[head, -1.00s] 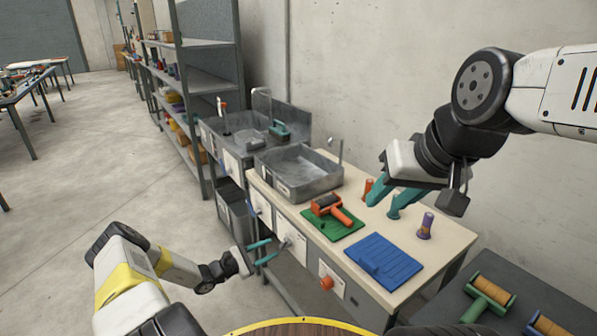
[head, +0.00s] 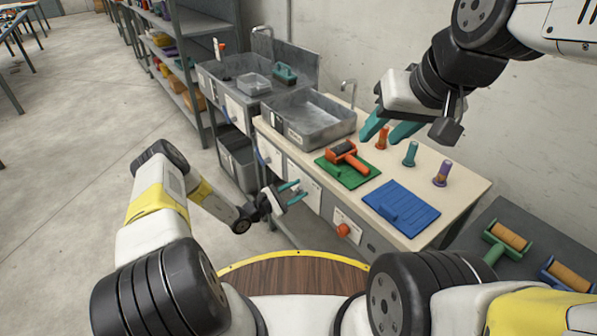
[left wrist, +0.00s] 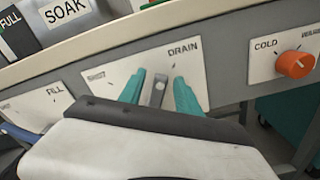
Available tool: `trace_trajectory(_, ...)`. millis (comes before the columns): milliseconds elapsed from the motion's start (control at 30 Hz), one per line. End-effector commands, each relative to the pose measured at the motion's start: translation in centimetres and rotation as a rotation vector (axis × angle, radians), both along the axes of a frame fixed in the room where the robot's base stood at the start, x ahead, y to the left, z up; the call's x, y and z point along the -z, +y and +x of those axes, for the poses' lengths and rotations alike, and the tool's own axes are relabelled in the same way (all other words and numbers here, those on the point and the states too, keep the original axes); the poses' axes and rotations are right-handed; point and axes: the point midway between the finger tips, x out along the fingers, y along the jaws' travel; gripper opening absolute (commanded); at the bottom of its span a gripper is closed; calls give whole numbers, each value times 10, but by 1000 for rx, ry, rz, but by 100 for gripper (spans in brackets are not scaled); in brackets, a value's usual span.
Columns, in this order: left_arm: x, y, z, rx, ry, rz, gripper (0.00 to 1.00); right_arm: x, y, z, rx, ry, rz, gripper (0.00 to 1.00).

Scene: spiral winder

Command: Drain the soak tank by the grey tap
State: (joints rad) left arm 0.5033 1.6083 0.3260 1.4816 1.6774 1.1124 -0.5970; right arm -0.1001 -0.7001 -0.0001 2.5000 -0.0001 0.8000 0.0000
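The soak tank (head: 325,138) is a grey metal basin on the near bench; whether it holds water cannot be told. A SOAK label (left wrist: 67,11) shows above the front panel in the left wrist view. My right gripper (head: 382,138) is open and empty above the bench.
An orange COLD/WARM knob (left wrist: 295,64) is right of the tap, and a FILL plate (left wrist: 35,110) is left. On the bench are a red-orange roller (head: 348,155) on a green mat, a blue board (head: 402,208) and several upright pegs. A grey bin (head: 237,163) stands left.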

Motion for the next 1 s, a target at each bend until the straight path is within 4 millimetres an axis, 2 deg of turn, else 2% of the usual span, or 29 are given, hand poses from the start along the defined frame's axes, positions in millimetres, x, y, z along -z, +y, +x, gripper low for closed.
trace_trajectory(100,0,-7,4,0,1,-1,40,0,0,0,0,0,0,40)
trace_trajectory(367,0,-7,5,0,1,-1,40,0,0,0,0,0,0,40)
trace_trajectory(567,0,-7,5,0,1,-1,3,0,0,0,0,0,0,40)
trace_trajectory(600,0,-7,5,0,1,-1,0,0,0,0,0,0,0,40)
trace_trajectory(1000,0,-7,5,0,1,-1,0,0,0,0,0,0,0,40)
